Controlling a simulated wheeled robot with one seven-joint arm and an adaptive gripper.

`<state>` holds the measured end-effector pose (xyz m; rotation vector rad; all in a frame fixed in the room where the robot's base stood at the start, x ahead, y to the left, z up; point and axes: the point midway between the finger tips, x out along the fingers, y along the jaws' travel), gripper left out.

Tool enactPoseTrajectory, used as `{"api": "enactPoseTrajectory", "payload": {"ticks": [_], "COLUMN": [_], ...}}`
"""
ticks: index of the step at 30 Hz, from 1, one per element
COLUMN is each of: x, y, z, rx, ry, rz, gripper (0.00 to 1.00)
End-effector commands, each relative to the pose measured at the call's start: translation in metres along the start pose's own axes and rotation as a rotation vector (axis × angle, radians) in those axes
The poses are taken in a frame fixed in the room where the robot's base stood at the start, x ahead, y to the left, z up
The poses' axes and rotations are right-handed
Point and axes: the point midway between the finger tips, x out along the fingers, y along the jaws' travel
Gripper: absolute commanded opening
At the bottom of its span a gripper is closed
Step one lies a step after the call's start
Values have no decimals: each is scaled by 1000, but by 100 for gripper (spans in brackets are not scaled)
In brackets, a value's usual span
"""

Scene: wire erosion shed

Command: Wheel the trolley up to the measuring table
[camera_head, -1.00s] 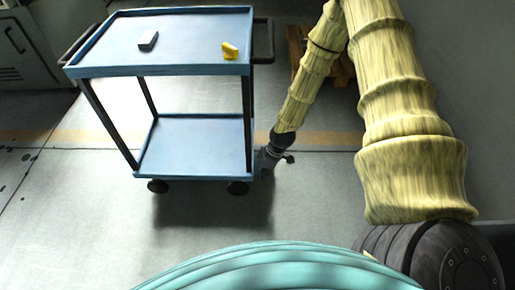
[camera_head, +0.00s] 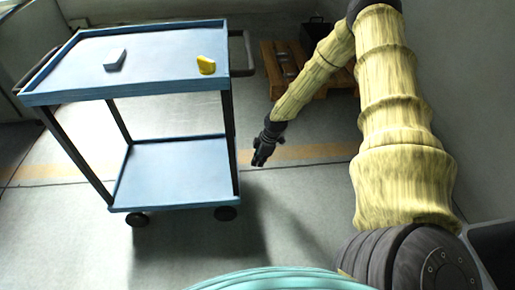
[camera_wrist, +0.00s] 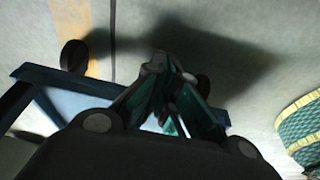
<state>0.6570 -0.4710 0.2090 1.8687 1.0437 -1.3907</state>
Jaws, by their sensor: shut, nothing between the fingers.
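The blue two-shelf trolley (camera_head: 172,172) stands on the floor at the left in the head view, with black posts, black wheels and a dark handle (camera_head: 242,52) at its right end. My gripper (camera_head: 259,160) hangs to the right of the trolley, pointing down, shut and empty. In the head view a small gap shows between it and the trolley's right post. In the wrist view the shut fingers (camera_wrist: 165,65) are over the floor, with the trolley's blue lower shelf (camera_wrist: 65,78) and a wheel (camera_wrist: 74,55) at the left. I cannot identify a measuring table.
A grey block (camera_head: 115,60) and a yellow piece (camera_head: 206,65) lie on the trolley's top shelf. A wooden pallet (camera_head: 285,70) with dark items is at the back. An orange floor stripe (camera_head: 305,153) crosses behind. Floor in front of the trolley is clear.

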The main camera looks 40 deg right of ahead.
Motion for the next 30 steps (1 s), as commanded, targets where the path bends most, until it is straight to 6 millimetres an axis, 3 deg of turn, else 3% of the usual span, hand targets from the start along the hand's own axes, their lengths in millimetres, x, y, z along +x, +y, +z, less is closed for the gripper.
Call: {"api": "enactPoseTrajectory", "payload": {"ticks": [1, 9, 18, 30], "x": [14, 59, 65, 65], "y": [0, 0, 0, 0], "z": [2, 0, -34, -42], "rx": [0, -2, -5, -3], "ry": [-1, -1, -1, -1], "rz": [-1, -1, 1, 1], "gripper": [0, 0, 0, 0]}}
